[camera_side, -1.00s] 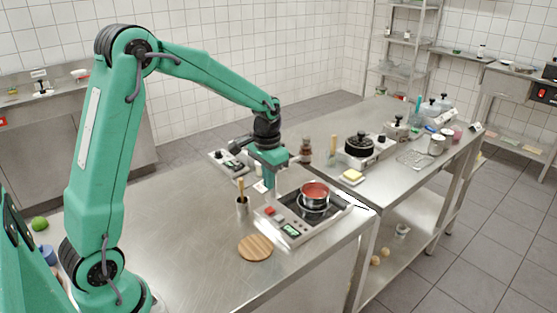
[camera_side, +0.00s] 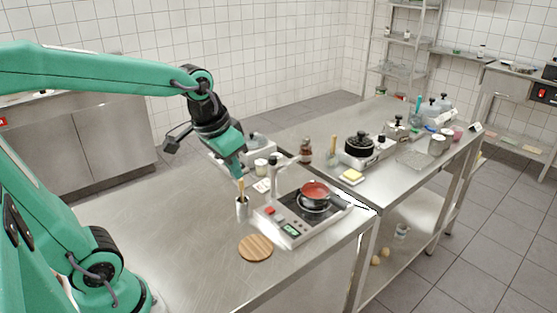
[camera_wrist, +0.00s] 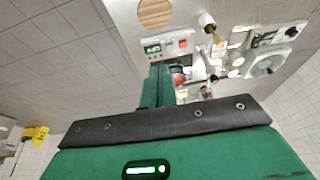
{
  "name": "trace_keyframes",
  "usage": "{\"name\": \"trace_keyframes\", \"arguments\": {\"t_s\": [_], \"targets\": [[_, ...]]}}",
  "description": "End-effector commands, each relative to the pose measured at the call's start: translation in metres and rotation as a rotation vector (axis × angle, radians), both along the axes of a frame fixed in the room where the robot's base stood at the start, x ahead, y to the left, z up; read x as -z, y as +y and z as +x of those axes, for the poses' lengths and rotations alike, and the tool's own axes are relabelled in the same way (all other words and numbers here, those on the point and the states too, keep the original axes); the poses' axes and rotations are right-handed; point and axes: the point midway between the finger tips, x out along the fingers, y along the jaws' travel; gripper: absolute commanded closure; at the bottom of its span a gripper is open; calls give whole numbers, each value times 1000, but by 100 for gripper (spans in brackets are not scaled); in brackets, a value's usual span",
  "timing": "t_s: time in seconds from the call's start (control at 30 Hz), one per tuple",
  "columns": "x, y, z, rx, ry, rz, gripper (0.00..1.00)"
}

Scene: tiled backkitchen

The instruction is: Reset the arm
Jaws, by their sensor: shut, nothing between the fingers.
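My gripper (camera_side: 238,174) is shut and empty. In the side view it hangs tilted in the air, its tip pointing down toward the metal cup with a wooden-handled tool (camera_side: 242,207), above and behind it. Whether it touches the handle cannot be told. In the wrist view the green fingers (camera_wrist: 160,86) are together and hide part of the cooking unit. The cooking unit (camera_side: 290,236), with a red button, green display and upright post, stands right of my gripper. A small pot with red contents (camera_side: 315,193) sits on its plate.
A round wooden board (camera_side: 255,248) lies at the front of the steel table (camera_side: 165,225). Behind stand a brown bottle (camera_side: 305,151) and a grey device. A black lidded pot (camera_side: 358,145) and several containers stand on the far table. The table's left side is clear.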

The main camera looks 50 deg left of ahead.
Motion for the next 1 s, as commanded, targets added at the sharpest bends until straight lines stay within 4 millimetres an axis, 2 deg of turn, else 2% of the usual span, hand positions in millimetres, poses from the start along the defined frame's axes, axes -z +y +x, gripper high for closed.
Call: {"name": "trace_keyframes", "arguments": {"t_s": [0.3,0.5,1.0], "targets": [[-9,-14,-50,4,-106,-11,100],[-7,-18,-70,5,-150,-17,100],[-6,-19,-77,5,-164,-20,100]]}}
